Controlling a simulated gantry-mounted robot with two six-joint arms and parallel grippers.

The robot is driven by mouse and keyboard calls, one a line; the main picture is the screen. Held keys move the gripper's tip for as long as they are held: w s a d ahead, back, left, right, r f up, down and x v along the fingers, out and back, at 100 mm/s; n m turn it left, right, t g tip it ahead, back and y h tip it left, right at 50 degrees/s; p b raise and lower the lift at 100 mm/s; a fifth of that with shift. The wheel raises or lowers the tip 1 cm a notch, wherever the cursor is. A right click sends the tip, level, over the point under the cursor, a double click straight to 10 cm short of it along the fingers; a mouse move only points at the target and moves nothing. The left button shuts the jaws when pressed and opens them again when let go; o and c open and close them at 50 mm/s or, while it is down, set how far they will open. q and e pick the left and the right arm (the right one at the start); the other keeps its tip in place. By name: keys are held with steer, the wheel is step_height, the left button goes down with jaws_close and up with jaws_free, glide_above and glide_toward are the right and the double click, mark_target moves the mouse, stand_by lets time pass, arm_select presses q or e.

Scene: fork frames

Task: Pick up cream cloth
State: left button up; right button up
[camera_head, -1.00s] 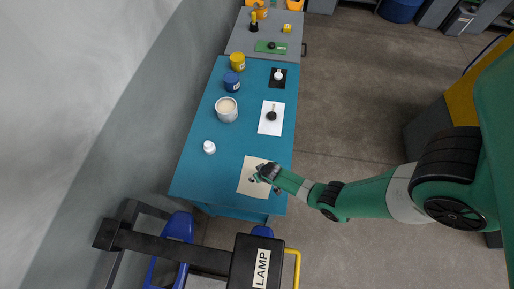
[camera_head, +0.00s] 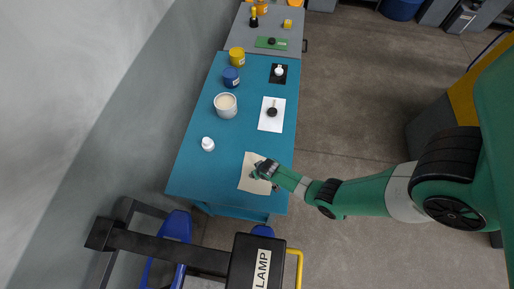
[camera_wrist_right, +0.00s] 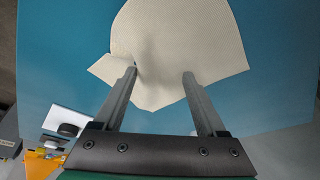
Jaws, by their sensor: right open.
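The cream cloth (camera_head: 247,181) lies at the near end of the blue table in the head view. In the right wrist view the cloth (camera_wrist_right: 185,30) looks bent, with a flap sticking out at its left and a shaded fold between the fingers. My right gripper (camera_head: 261,169) is over the cloth's right side, and its hand hides part of it. In the right wrist view the right gripper's two fingers (camera_wrist_right: 160,73) are apart, with the cloth between and beyond their tips. I cannot tell whether the tips touch it. My left gripper is not in view.
A white bottle (camera_head: 208,144), a white tub (camera_head: 226,106), a blue can (camera_head: 231,78) and a yellow can (camera_head: 237,56) stand along the table's left side. A white sheet (camera_head: 271,124) with a dark-based tool lies farther up on the right. The table around the cloth is clear.

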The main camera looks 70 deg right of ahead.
steer(key=shift+s+a+f, duration=0.1)
steer(key=shift+s, duration=0.05)
jaws_close()
stand_by(0.4)
step_height(320, 180, up, 12)
steer(key=p, duration=1.1)
